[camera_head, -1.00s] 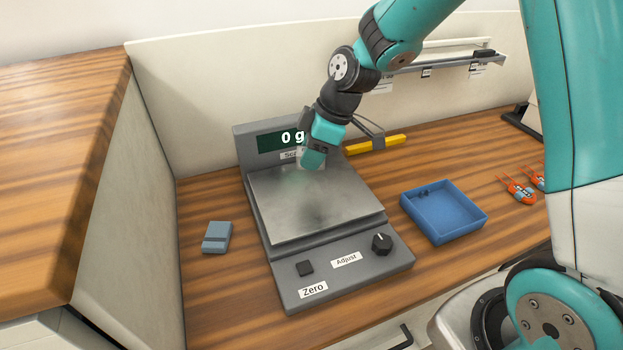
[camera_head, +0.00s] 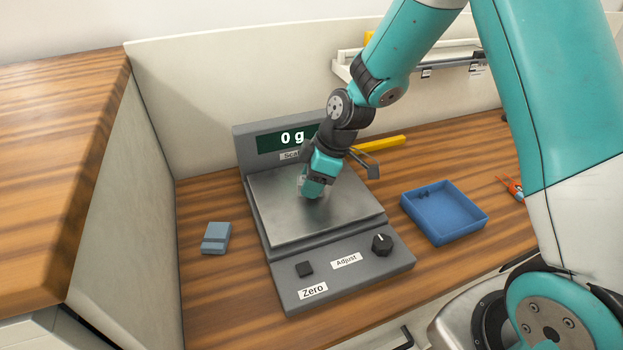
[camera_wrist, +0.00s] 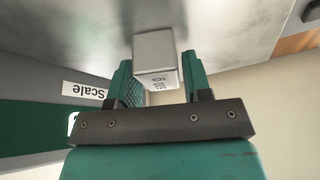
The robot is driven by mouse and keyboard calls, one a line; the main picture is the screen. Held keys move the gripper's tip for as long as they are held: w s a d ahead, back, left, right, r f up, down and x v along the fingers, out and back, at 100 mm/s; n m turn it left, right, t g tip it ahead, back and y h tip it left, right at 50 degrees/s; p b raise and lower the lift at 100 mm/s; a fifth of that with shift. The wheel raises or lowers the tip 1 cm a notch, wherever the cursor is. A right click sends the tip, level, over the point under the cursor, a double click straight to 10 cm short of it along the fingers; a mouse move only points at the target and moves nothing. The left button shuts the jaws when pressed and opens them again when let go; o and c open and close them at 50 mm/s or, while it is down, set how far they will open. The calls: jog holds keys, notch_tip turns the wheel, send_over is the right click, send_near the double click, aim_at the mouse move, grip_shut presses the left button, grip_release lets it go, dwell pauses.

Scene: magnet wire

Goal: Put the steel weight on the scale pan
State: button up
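The steel weight (camera_wrist: 156,52) is a pale grey block with dark lettering, between the two fingers of my gripper (camera_wrist: 158,80) in the wrist view. My gripper looks shut on it. In the head view my gripper (camera_head: 308,194) points down over the scale pan (camera_head: 285,220), a bare grey metal plate, and the weight shows only as a small pale patch beside the fingers. The scale display (camera_head: 290,138) reads 0 g. I cannot tell how large the gap between weight and pan is.
A blue tray (camera_head: 466,197) stands right of the scale, and a blue-grey block (camera_head: 216,238) lies left of it. A yellow bar (camera_head: 383,143) lies behind, near the back wall. The scale's front has a Zero button (camera_head: 304,269) and an Adjust knob (camera_head: 382,244).

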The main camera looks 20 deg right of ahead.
jog(key=shift+o, duration=1.1)
jog(key=shift+r, duration=0.1)
jog(key=shift+r, duration=0.25)
jog(key=v, duration=1.1)
jog(key=s+a+r+m, duration=0.2)
jog(key=s, duration=0.5)
jog(key=s+a+r+m+g, duration=0.1)
jog(key=s+a+r+m, duration=0.1)
jog(key=s, duration=0.6)
jog(key=s+a+r+m, duration=0.2)
jog(key=s+a+r, duration=0.2)
jog(key=s, duration=0.4)
jog(key=shift+s+m+g+p, duration=0.15)
jog(key=shift+m+g+p, duration=0.15)
jog(key=shift+p, duration=0.1)
